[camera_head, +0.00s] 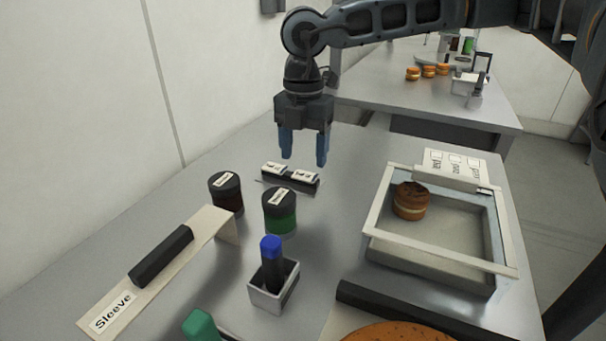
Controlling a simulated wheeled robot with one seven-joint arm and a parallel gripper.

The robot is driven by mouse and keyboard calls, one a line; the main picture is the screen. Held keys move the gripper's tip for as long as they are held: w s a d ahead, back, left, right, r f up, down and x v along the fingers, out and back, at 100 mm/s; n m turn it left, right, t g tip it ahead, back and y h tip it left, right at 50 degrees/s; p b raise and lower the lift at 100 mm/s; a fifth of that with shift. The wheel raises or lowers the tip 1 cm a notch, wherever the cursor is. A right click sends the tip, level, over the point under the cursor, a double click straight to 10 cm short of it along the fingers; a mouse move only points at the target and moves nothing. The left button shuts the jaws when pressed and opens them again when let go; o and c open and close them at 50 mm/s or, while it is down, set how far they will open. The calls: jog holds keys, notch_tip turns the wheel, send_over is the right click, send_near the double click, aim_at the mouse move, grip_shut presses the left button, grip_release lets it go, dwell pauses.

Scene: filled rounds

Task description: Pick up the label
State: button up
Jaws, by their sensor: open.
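My gripper (304,158) is open and empty, with its two blue fingers pointing down. It hangs over the back of the near table, in line with a low dark holder (291,185). Two small white labels with dark print lie on the holder, a left label (273,168) and a right label (305,176). The print is too small to read. The fingertips appear apart from the labels; the exact height above them cannot be told.
A blue-capped marker stands in a small box (273,290). A sleeve board (120,297) lies left. A framed tray (430,262) holding a filled round (410,201) stands right.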

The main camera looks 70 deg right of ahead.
aim_at(304, 177)
jog(key=shift+f, duration=1.95)
jog(key=shift+c, duration=0.4)
jog(key=c, duration=0.4)
